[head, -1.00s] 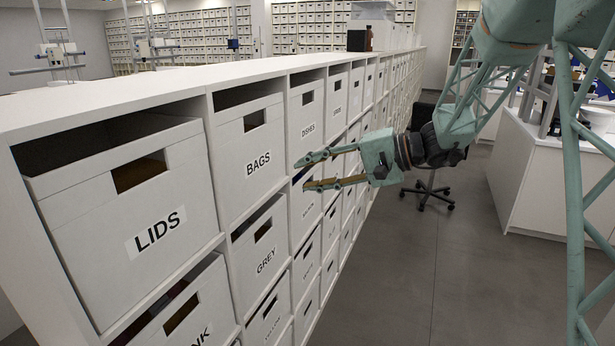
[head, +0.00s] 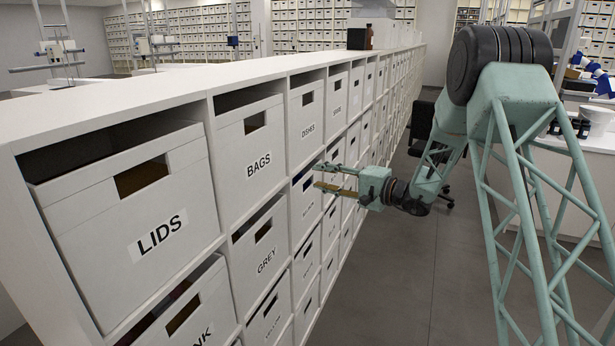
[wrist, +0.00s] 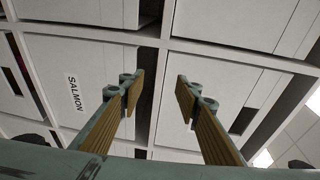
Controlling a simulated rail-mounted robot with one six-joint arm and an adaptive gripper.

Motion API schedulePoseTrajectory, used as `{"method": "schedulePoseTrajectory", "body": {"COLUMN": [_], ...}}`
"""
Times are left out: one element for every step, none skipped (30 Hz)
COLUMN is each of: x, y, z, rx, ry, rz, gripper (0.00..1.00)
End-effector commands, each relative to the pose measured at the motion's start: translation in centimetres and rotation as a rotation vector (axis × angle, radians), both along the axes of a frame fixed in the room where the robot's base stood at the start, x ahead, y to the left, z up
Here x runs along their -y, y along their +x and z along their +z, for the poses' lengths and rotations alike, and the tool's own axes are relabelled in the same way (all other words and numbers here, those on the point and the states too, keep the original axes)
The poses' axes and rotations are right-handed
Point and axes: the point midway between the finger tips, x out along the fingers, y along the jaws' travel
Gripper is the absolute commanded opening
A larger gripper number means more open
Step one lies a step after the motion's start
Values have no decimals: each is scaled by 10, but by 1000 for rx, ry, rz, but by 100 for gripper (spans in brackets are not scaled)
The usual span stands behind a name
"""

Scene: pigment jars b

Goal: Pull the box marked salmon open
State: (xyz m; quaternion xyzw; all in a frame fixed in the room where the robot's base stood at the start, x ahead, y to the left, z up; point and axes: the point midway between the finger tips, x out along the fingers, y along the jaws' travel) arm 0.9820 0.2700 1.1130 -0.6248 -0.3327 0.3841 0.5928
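The salmon box (wrist: 82,70) is a white box with a black-lettered SALMON label, left of centre in the wrist view. Its label reads sideways, so the box's top faces right there. A dark gap shows along that top edge. The left finger covers part of its front, and I cannot see its hand slot. I cannot pick its label out in the head view. My gripper (head: 318,176) is open and empty, its fingers pointing at the shelf front. In the wrist view my gripper (wrist: 160,83) spans the shelf board beside the salmon box. I cannot tell whether it touches anything.
The white shelf unit (head: 200,92) holds rows of labelled boxes, among them lids (head: 110,220), bags (head: 240,150) and grey (head: 257,240). A dark chair (head: 420,120) stands behind my arm. The grey aisle floor (head: 400,290) is clear.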

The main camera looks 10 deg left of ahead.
Motion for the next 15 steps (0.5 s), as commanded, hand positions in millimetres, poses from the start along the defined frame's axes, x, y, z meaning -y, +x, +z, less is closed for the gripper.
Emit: {"method": "schedulePoseTrajectory", "body": {"x": [3,5,8,10,12,15,17,19,22,24,26,28,30,31,33], "y": [9,14,21,26,32,38,43,47,53,56,60,64,67,69,72], "z": [-9,-13,-20,-25,-29,-36,-40,-45,-51,-55,-58,-63,-66,-68,-72], "rx": [1,4,8,11,14,18,22,23,26,29,32,35,37,39,41], "ry": [10,15,22,27,32,37,42,46,51,54,57,60,63,65,67], "rz": [-17,-27,-43,-54,-66,-80,-92,-102,-116,-125,-134,-144,-152,-159,-166], "gripper": [31,31,31,31,31,31,31,31,31,31,31,31,31,31,31]}}
